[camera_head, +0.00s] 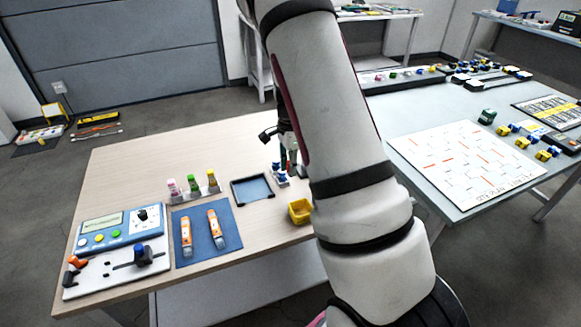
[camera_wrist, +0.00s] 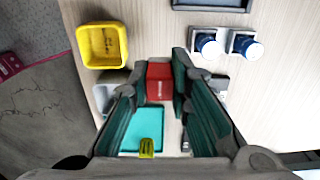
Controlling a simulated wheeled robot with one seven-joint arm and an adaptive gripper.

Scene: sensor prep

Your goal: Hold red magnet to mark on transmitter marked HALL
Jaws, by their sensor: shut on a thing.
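My gripper (camera_wrist: 163,75) is shut on a red block (camera_wrist: 159,82), which I take to be the red magnet, held between the fingertips in the wrist view. In the head view my gripper (camera_head: 290,165) is low over the wooden table, partly hidden by my arm, and the magnet is not clear there. Two blue-and-white round-topped units (camera_wrist: 208,45) (camera_wrist: 243,44) stand ahead and right of the fingers, apart from the magnet. They also show as small blue shapes in the head view (camera_head: 280,179). I cannot read HALL on either, so which is the marked transmitter is unclear.
A yellow bin (camera_wrist: 102,46) is left of the fingers. A teal surface (camera_wrist: 146,119) lies below them. A dark-rimmed tray (camera_head: 235,192) is left of the blue units. A blue mat (camera_head: 202,256) with two orange-and-white items, several small bottles and a control box (camera_head: 95,225) are farther left.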

